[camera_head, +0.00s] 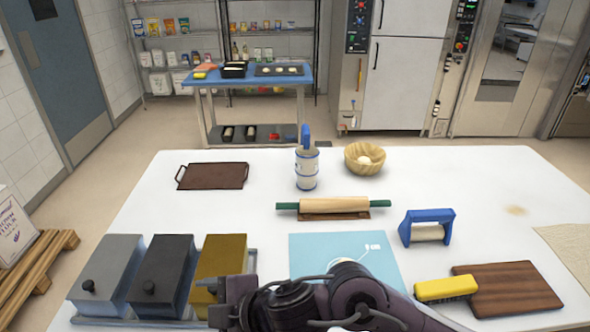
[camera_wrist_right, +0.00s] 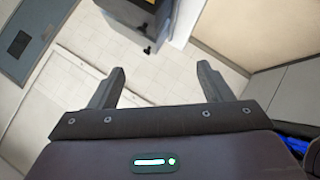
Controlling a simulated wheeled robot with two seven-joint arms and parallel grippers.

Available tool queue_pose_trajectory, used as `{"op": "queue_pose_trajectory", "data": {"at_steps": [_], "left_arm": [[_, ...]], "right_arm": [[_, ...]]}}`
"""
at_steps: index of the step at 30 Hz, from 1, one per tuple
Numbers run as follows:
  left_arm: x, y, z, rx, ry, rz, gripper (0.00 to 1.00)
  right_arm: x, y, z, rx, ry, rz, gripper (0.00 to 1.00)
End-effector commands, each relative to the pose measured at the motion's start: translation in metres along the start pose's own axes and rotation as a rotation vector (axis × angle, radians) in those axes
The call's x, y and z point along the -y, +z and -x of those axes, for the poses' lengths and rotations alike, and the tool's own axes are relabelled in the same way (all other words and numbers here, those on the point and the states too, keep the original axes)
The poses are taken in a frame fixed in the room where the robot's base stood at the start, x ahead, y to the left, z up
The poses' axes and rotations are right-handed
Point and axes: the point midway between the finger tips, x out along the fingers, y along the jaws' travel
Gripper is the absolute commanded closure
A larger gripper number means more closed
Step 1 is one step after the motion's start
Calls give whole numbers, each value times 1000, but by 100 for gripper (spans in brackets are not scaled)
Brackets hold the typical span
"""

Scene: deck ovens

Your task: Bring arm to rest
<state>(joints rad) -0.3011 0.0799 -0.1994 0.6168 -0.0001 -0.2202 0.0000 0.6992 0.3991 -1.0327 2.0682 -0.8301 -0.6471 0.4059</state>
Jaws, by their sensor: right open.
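My right arm reaches in from the lower right in the head view. Its gripper (camera_head: 228,288) is in front of the gold-lidded bin, above the near edge of the white table (camera_head: 480,185). In the right wrist view the two fingers of the right gripper (camera_wrist_right: 160,72) stand wide apart with nothing between them. My left gripper is in neither view.
Grey (camera_head: 104,262), black (camera_head: 162,265) and gold (camera_head: 220,258) bins stand at near left. A light-blue mat (camera_head: 310,250) lies partly behind my arm. A rolling pin (camera_head: 335,205), blue-handled roller (camera_head: 428,228), yellow-handled brush (camera_head: 445,288) and brown board (camera_head: 510,287) lie beyond or right.

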Motion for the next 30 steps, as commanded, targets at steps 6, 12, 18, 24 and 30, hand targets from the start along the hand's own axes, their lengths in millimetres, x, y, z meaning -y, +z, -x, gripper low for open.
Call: {"op": "queue_pose_trajectory", "data": {"at_steps": [6, 12, 18, 24, 30], "left_arm": [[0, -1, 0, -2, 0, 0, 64], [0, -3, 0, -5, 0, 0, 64], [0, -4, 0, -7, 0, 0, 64], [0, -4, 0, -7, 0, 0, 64], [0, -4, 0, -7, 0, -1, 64]], "right_arm": [[-40, 20, 35, 59, 275, -388, 27], [-28, 111, 87, 289, 424, -807, 27], [36, 192, 142, 556, 454, -1153, 27], [96, 229, 181, 741, 431, -1359, 27], [149, 247, 216, 891, 398, -1518, 27]]}}
